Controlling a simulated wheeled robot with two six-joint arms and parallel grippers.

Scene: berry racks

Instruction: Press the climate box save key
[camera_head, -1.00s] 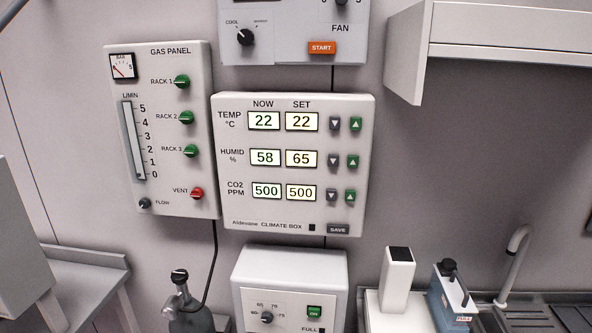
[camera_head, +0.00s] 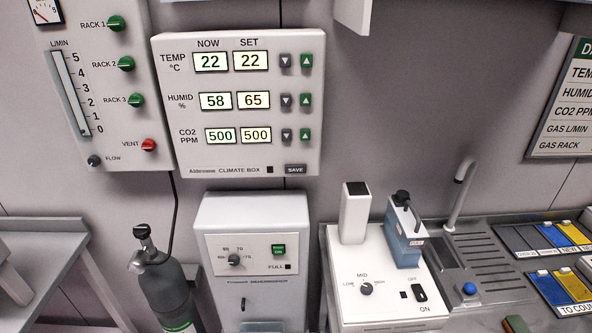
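The climate box (camera_head: 180,150) is a white wall panel at the upper middle of the head view. Its NOW column reads 22, 58 and 500, and its SET column reads 22, 65 and 500. The dark grey save key (camera_head: 295,169) is at its lower right corner, beside a small black square. Grey down keys and green up keys line its right side. Neither of my grippers shows in the head view.
The gas panel (camera_head: 110,150) hangs left of the climate box. Below stand a gas bottle (camera_head: 165,285), a white humidifier-like unit (camera_head: 250,215) and a white device with a dial (camera_head: 385,300). A sink tap (camera_head: 461,195) and a sign (camera_head: 565,110) are at right. The wall before the save key is unobstructed.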

